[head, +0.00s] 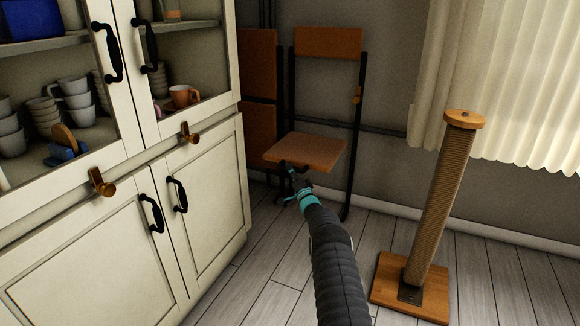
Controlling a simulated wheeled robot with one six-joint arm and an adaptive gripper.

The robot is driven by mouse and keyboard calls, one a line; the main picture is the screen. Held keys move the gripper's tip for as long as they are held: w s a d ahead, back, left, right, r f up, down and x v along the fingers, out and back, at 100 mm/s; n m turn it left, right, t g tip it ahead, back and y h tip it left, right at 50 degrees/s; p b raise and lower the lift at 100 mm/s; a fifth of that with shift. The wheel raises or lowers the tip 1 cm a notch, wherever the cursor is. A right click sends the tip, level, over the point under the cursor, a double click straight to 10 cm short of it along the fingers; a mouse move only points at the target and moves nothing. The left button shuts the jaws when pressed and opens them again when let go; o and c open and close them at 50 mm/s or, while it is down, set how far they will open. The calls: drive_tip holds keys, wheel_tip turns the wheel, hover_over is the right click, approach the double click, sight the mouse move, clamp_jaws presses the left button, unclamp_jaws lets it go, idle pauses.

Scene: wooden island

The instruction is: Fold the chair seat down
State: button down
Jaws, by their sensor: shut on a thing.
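A folding chair with a black metal frame and an orange-brown wooden backrest (328,42) stands upright near the grey wall. Its wooden seat (308,152) is folded down and looks about level. My gripper (286,180) is at the front edge of the seat, at its near left side, and is shut on the seat's edge. The fingertips are small and dark here, so the exact contact is hard to see. A second folding chair (260,132) is beside it on the left, partly hidden by the cabinet, with its wooden panels upright.
A white cabinet (205,195) with black handles and crockery behind its upper doors fills the left. A scratching post (441,200) on a wooden base stands at the right. A pale curtain (510,80) hangs at the back right. Grey plank floor (265,290) is clear between cabinet and post.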

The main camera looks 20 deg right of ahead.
drive_tip(key=shift+d, duration=0.3)
drive_tip(key=c, duration=1)
unclamp_jaws()
drive_tip(key=shift+d, duration=0.15)
drive_tip(key=shift+w+a, duration=0.1)
drive_tip(key=shift+a, duration=0.1)
drive_tip(key=shift+a, duration=0.15)
drive_tip(key=shift+f, duration=0.1)
drive_tip(key=v, duration=1.2)
drive_tip(key=shift+m, duration=0.3)
